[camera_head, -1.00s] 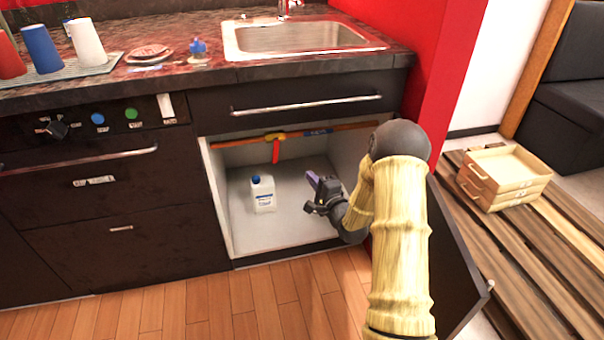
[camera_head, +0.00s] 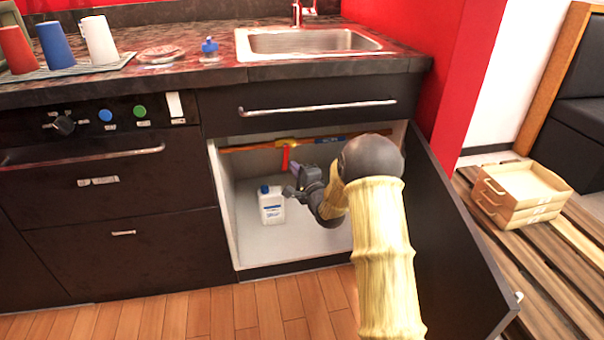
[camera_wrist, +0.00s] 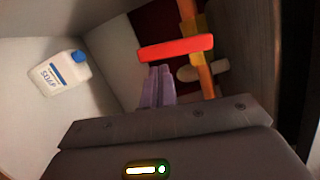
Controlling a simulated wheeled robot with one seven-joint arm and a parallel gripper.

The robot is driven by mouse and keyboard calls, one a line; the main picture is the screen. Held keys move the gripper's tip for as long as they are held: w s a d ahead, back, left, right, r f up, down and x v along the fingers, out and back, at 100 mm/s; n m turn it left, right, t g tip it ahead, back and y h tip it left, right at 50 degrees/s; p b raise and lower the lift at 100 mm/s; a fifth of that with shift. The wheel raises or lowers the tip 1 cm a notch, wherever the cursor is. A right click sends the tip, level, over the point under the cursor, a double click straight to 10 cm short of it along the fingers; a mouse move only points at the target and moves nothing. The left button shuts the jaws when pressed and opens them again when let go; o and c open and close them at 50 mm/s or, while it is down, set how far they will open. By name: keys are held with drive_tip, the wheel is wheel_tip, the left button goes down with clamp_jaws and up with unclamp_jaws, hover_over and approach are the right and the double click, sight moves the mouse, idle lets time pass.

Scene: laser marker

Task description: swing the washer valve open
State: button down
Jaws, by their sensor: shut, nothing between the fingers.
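The washer valve's red handle (camera_head: 285,158) hangs down from the pipe (camera_head: 325,141) inside the open cabinet under the sink. In the wrist view the red handle (camera_wrist: 175,47) lies across the picture, with the yellow and orange pipe (camera_wrist: 205,75) behind it and to its right. My gripper (camera_head: 294,169) is inside the cabinet, close to the right of the handle. In the wrist view its purple fingers (camera_wrist: 160,72) are together and empty, with their tips just below the handle. I cannot tell whether they touch it.
A white soap bottle (camera_head: 271,206) with a blue cap stands on the cabinet floor (camera_head: 290,245), left of my gripper. The open cabinet door (camera_head: 445,250) is to the right of my arm. A drawer front (camera_head: 310,108) is above the opening.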

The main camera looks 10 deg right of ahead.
drive_tip(key=shift+a+m+t+p, duration=0.3)
drive_tip(key=shift+a+m+p, duration=0.1)
drive_tip(key=shift+m, duration=0.4)
idle(0.4)
drive_tip(key=m, duration=0.1)
drive_tip(key=a+m+p, duration=0.1)
drive_tip(key=m, duration=0.1)
drive_tip(key=shift+a+f+t, duration=0.1)
drive_tip(key=shift+a+t, duration=0.15)
drive_tip(key=shift+t, duration=0.05)
drive_tip(key=a+r+m+t+h+p, duration=0.1)
drive_tip(key=a+r+m+h+p, duration=0.1)
drive_tip(key=m, duration=1.3)
drive_tip(key=shift+a+r+t+h+p, duration=0.35)
drive_tip(key=shift+a+r+h, duration=0.35)
drive_tip(key=shift+a+h, duration=0.75)
drive_tip(key=shift+a+y, duration=0.25)
drive_tip(key=shift+a, duration=0.05)
